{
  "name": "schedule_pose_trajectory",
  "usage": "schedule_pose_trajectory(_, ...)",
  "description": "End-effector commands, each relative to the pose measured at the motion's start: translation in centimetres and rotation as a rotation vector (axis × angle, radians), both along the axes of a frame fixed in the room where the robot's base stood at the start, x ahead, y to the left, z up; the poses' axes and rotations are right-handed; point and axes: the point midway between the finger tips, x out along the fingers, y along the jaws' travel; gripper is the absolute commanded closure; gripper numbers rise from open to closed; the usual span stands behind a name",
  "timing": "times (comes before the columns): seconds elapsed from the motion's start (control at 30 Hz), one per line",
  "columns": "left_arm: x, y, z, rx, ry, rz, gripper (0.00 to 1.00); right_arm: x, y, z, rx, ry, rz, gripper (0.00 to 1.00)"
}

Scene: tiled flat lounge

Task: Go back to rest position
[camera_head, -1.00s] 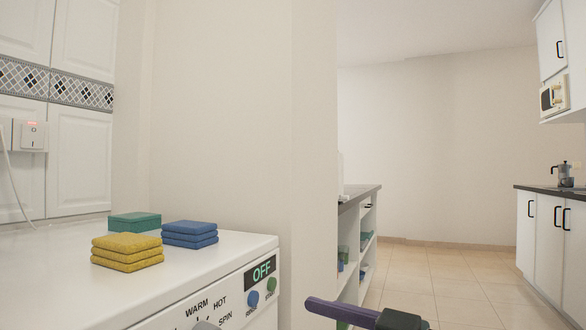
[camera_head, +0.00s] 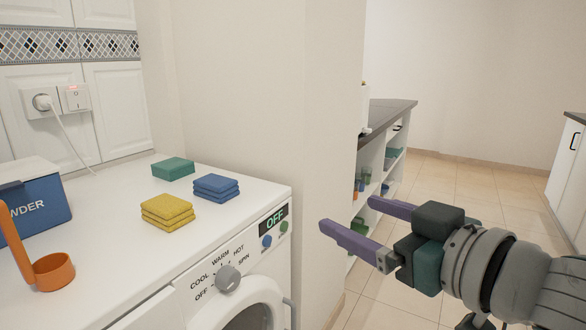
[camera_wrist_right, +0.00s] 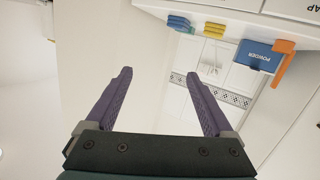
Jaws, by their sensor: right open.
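My right gripper (camera_head: 346,220) reaches in from the right in the head view, its two purple fingers spread apart with nothing between them. It hangs in the air in front of the shelf unit, to the right of the washing machine (camera_head: 255,195), touching nothing that I can see. The right wrist view also shows the gripper (camera_wrist_right: 158,80) with open, empty fingers. The washing machine's display reads OFF, and its knob (camera_head: 228,280) is on the front panel. My left gripper is in neither view.
Folded yellow cloths (camera_head: 167,210), blue cloths (camera_head: 216,187) and a green block (camera_head: 173,168) lie on the washer top. A blue powder box (camera_head: 40,215) and orange scoop (camera_head: 52,270) stand left. A shelf unit (camera_head: 385,125) stands behind the gripper; tiled floor (camera_head: 440,190) is open beyond.

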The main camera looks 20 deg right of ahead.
Motion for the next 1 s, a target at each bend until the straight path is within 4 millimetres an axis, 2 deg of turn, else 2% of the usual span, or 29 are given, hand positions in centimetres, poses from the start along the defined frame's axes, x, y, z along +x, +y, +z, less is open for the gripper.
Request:
schedule_pose_trajectory(0.03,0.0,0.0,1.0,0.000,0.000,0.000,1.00,-0.1,0.0,0.9,0.001,0.007,-0.008,0.13)
schedule_pose_trajectory(0.1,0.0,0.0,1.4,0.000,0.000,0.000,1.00,-0.2,-0.1,1.1,-0.001,0.014,-0.015,0.13)
schedule_pose_trajectory(0.63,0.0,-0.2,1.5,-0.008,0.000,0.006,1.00,-0.3,-0.1,1.1,-0.003,0.022,-0.022,0.13)
schedule_pose_trajectory(0.73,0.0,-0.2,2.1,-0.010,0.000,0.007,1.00,-0.5,-0.1,1.5,-0.002,0.034,-0.033,0.13)
schedule_pose_trajectory(0.87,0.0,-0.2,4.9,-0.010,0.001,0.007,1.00,-2.2,-0.4,2.6,-0.008,0.144,-0.114,0.13)
schedule_pose_trajectory(0.97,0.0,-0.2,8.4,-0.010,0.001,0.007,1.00,-5.5,-0.3,3.5,-0.023,0.329,-0.197,0.13)
schedule_pose_trajectory(1.0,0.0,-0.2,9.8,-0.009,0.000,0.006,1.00,-7.2,-0.1,3.7,-0.032,0.421,-0.217,0.13)
